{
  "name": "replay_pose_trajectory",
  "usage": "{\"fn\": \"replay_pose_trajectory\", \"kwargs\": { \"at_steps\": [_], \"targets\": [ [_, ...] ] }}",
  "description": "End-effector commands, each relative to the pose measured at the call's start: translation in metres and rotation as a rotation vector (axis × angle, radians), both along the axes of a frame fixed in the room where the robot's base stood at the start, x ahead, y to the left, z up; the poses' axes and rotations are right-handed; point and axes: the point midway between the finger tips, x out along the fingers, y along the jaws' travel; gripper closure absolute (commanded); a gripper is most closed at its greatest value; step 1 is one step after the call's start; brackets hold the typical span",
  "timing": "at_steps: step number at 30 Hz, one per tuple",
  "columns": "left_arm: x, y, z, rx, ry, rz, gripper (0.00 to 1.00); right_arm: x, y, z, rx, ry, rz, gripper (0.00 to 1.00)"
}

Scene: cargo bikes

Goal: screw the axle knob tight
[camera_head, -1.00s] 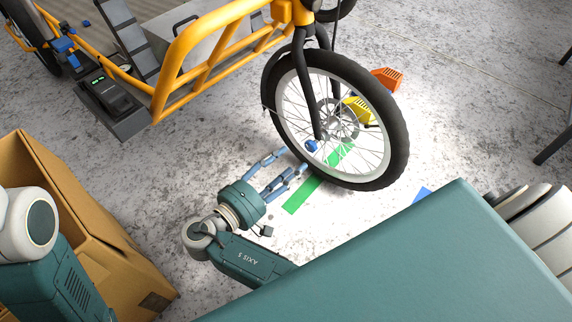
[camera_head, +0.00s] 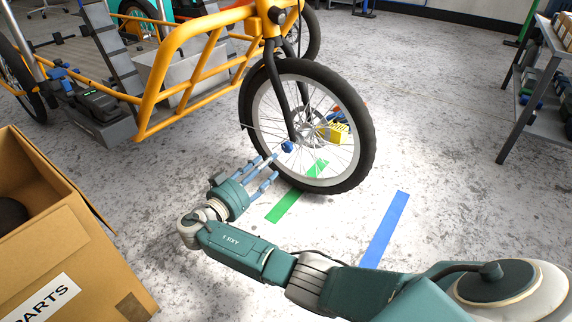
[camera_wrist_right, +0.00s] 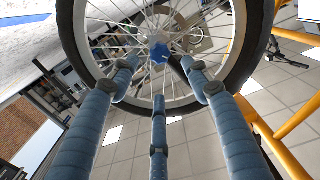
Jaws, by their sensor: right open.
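The blue axle knob (camera_head: 287,146) sits at the hub of the cargo bike's front wheel (camera_head: 362,160), at the lower end of the dark fork (camera_head: 282,100). In the right wrist view the knob (camera_wrist_right: 159,54) is a lobed blue shape ahead of the fingers, near the upper middle. My right gripper (camera_head: 270,170) is open, its blue fingers pointing at the knob from the lower left. In the right wrist view its fingers (camera_wrist_right: 160,85) are spread below and around the knob, with nothing between them. Whether any fingertip touches the knob is unclear. My left gripper is out of view.
A yellow wheel chock (camera_head: 333,132) lies behind the wheel. The orange bike frame (camera_head: 185,85) rises left of it. An open cardboard box (camera_head: 60,250) stands at lower left, a grey shelf (camera_head: 530,110) at right.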

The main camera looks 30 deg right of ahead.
Motion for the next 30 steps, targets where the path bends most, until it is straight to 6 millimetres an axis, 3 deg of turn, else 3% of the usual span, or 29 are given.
{"fn": "replay_pose_trajectory", "kwargs": {
  "at_steps": [15,21,30],
  "targets": [
    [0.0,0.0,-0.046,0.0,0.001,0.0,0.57,0.032,-0.08,-0.002,-0.002,-0.002,-0.002,0.52],
    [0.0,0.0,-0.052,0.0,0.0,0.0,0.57,0.038,-0.095,0.0,-0.001,0.0,-0.001,0.52],
    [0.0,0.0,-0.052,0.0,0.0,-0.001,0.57,0.039,-0.096,0.001,0.0,0.001,-0.001,0.52]
  ]
}}
